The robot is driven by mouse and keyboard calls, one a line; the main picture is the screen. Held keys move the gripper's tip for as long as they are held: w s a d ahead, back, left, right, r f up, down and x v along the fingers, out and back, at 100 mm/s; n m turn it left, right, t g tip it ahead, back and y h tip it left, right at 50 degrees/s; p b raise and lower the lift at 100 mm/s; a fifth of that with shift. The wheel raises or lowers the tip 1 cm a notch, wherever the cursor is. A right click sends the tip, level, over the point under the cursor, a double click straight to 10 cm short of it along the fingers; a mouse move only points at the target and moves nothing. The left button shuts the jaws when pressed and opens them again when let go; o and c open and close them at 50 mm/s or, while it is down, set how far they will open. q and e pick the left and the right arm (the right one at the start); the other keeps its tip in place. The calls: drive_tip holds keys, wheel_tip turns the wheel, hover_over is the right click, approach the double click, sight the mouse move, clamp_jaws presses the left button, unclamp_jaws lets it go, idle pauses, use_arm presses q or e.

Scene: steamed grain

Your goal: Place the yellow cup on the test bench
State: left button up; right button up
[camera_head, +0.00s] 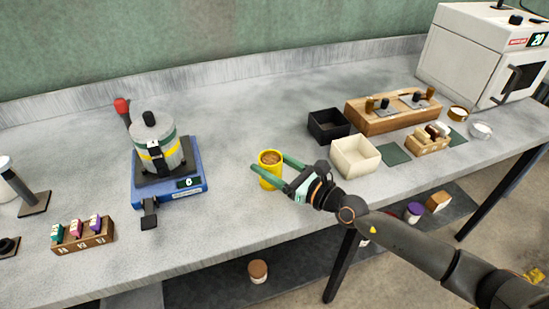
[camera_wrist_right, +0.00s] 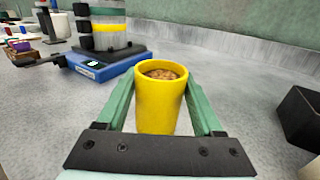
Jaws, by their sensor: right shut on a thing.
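The yellow cup (camera_head: 269,179) is upright near the middle of the grey test bench (camera_head: 230,228), with brown grain inside. My right gripper (camera_head: 271,165) has its green fingers on both sides of the cup and is shut on it. In the right wrist view the yellow cup (camera_wrist_right: 160,108) stands between the two green fingers, its rim level. I cannot tell whether its base touches the bench or is slightly above it. My left gripper is not in view.
A blue scale (camera_head: 172,192) with a steel pot (camera_head: 155,140) stands left of the cup. A black box (camera_head: 328,125) and a cream box (camera_head: 355,156) stand to the right. A label holder (camera_head: 84,236) is at front left. The bench around the cup is clear.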

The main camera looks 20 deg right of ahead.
drive_tip(key=shift+s+a, duration=0.1)
drive_tip(key=shift+f, duration=0.1)
drive_tip(key=o, duration=1)
drive_tip(key=shift+f, duration=0.15)
drive_tip(key=o, duration=0.4)
drive_tip(key=shift+o, duration=0.2)
